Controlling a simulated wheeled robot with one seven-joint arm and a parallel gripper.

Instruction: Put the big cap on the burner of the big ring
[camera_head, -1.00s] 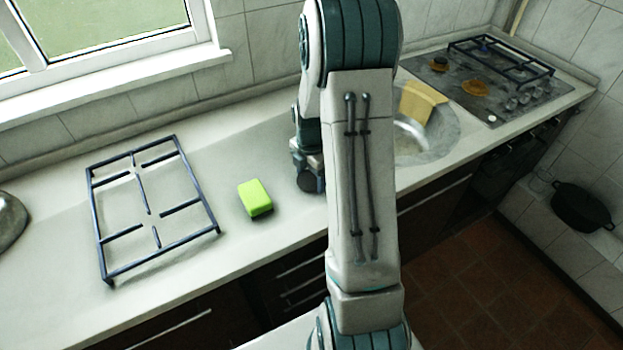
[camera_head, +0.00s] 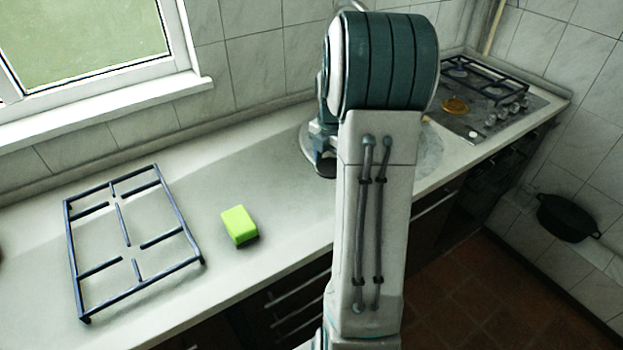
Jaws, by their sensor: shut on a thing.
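My gripper (camera_head: 325,158) is partly in view left of my upper arm, over the counter near the sink; my arm hides much of it. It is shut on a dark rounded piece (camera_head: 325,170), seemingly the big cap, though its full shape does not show. The hob (camera_head: 480,122) is at the back right. A bare brass-coloured burner (camera_head: 455,105), seemingly that of the big ring, shows on its uncovered near part, right of my arm. My gripper is well to the left of it.
A loose pan grate (camera_head: 128,240) lies on the left counter, with a green sponge (camera_head: 239,225) right of it. Another grate (camera_head: 487,78) covers the hob's back part. My arm mostly hides the sink (camera_head: 430,150). A black pot (camera_head: 567,217) stands at the right.

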